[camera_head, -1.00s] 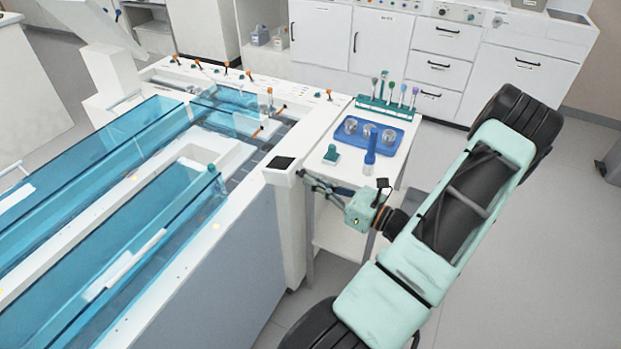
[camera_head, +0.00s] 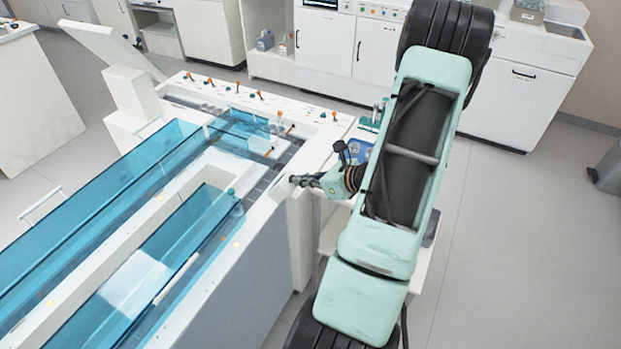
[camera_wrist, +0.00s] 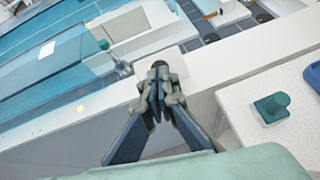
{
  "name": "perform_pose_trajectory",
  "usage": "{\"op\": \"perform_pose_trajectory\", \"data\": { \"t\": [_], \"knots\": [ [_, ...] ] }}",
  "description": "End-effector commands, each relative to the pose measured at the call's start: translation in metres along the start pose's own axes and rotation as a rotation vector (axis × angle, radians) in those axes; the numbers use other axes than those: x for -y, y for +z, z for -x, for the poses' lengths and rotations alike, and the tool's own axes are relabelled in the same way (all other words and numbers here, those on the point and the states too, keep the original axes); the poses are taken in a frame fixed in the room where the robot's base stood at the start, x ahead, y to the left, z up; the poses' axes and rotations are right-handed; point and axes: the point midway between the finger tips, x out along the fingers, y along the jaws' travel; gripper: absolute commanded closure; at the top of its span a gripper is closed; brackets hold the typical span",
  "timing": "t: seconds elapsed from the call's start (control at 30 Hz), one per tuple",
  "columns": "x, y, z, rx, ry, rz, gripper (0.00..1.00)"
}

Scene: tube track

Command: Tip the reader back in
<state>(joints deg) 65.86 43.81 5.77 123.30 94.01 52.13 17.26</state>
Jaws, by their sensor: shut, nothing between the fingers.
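My gripper (camera_head: 300,181) is shut and empty. It points left over the right rim of the long white track bench (camera_head: 228,262). In the wrist view the gripper (camera_wrist: 159,72) shows its closed fingertips over the bench's white rim. No part is plainly recognisable as the reader. The black-topped corner post seen earlier has its white body (camera_head: 299,240) below my gripper, with its top now largely hidden. A white tilted panel (camera_head: 112,45) stands at the bench's far left. Whether my fingertips touch the rim cannot be told.
Blue clear covers (camera_head: 95,225) span the bench. Several orange-tipped levers (camera_head: 237,87) line its far edge. A side table right of the bench carries a blue tray (camera_head: 358,152), partly behind my arm, and a green knobbed piece (camera_wrist: 271,106). Open floor (camera_head: 500,240) lies right.

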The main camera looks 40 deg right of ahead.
Motion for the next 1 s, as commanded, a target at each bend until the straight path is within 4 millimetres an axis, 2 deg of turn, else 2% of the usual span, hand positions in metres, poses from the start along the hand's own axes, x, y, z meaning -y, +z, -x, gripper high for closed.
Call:
{"op": "perform_pose_trajectory", "data": {
  "t": [0.03,0.1,0.47,1.0],
  "knots": [
    [-0.003,0.014,-0.001,-0.043,0.0,0.012,1.0],
    [-0.004,0.02,-0.006,-0.106,-0.007,0.019,1.0],
    [-0.008,0.039,-0.03,-0.358,-0.037,0.045,1.0],
    [-0.01,0.046,-0.043,-0.358,-0.038,0.037,1.0]
  ]
}}
